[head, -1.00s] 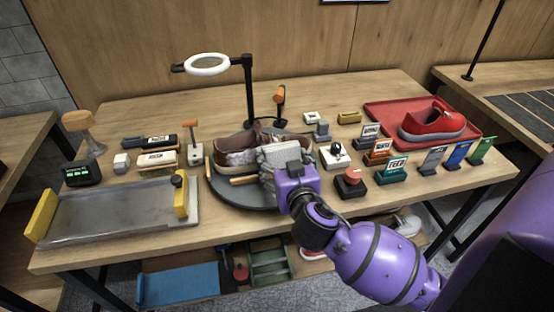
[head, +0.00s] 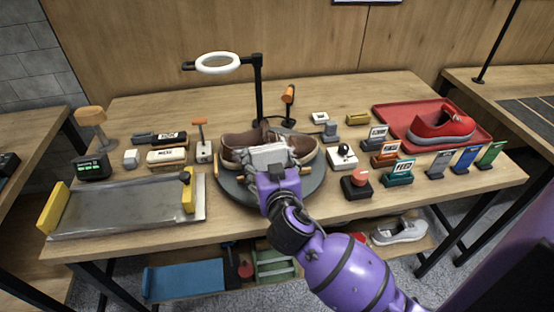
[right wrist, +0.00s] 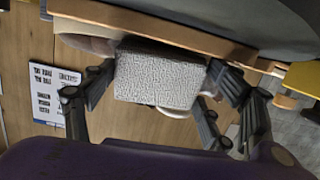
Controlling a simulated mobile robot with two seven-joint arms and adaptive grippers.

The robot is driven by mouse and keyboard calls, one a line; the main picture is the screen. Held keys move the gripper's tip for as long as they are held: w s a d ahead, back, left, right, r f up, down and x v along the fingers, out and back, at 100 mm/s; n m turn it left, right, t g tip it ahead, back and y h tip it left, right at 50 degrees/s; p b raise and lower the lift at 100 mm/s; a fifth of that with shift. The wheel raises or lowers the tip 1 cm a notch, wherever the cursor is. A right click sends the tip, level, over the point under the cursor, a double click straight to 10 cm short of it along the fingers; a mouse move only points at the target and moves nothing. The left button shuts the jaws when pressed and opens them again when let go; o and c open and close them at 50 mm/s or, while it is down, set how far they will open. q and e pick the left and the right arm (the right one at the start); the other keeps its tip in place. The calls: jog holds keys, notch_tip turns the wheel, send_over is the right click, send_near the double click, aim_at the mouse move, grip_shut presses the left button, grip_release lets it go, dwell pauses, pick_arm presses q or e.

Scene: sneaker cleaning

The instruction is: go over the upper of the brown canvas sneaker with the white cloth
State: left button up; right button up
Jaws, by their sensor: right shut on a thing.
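The brown canvas sneaker (head: 238,143) lies on a dark round turntable (head: 318,180) in the middle of the table. Its brown upper also shows to the right of the cloth, and its middle is hidden. My right gripper (head: 272,174) is shut on the white cloth (head: 264,156), a greyish folded pad in front of the sneaker. Whether cloth and upper touch is hard to tell. In the right wrist view the cloth (right wrist: 160,75) shows its textured face between the dark fingers (right wrist: 155,92). My left gripper is not in view.
A ring lamp (head: 218,63) stands behind the turntable. A metal tray (head: 130,210) with yellow ends lies at the left, brushes (head: 166,157) behind it. Small signs and a red knob (head: 358,180) stand close on the right. A red shoe (head: 443,125) sits on a red tray (head: 392,122).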

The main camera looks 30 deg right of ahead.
jog(key=shift+w+a, duration=0.15)
jog(key=shift+a, duration=0.5)
jog(key=shift+w+a, duration=0.15)
jog(key=shift+a, duration=0.45)
jog(key=shift+w+a, duration=0.35)
jog(key=shift+a, duration=0.55)
jog(key=shift+w+a, duration=0.35)
jog(key=shift+a, duration=0.5)
jog(key=shift+w, duration=0.1)
jog(key=shift+d, duration=0.1)
